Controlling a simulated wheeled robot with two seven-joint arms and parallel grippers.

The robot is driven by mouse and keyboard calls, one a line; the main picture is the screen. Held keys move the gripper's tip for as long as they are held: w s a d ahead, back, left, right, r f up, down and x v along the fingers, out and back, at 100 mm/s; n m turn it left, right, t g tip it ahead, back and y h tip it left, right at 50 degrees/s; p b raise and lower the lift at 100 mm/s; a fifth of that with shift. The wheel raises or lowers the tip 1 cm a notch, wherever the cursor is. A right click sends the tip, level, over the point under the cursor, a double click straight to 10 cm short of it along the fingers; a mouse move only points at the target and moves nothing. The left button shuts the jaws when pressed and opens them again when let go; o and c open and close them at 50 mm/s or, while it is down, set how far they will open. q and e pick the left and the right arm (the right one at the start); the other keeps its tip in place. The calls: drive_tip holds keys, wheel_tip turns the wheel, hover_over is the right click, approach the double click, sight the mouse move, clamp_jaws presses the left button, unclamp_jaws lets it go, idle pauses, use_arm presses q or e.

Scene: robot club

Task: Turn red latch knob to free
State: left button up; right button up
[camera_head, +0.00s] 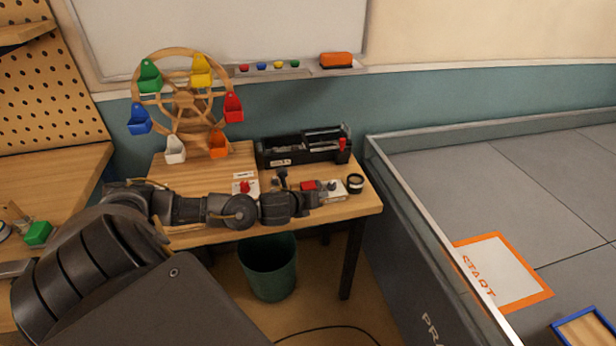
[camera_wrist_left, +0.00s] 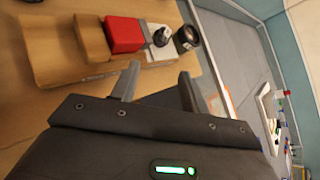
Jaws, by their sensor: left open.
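A small red knob (camera_head: 244,187) sits on a white plate on the wooden table, in front of the Ferris wheel (camera_head: 186,95). I take it for the latch knob; its turn angle is too small to read. My left arm crosses in front of it, and my left gripper (camera_head: 316,198) is farther right, near the table's front edge. In the left wrist view the gripper (camera_wrist_left: 160,90) has its fingers apart with nothing between them. Beyond them are a red block (camera_wrist_left: 123,35) and a black knob (camera_wrist_left: 162,36) on a white base. The latch knob is not identifiable there.
A black cylinder (camera_head: 355,184) stands right of the white base, also visible in the left wrist view (camera_wrist_left: 187,38). A black tool tray (camera_head: 303,148) stands behind. A green bin (camera_head: 268,270) is below the table. A walled arena lies right.

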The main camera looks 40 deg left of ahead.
use_arm(q)
drive_tip(key=shift+s+d+f+n, duration=0.75)
drive_tip(key=shift+d+f, duration=0.15)
drive_tip(key=shift+d, duration=0.1)
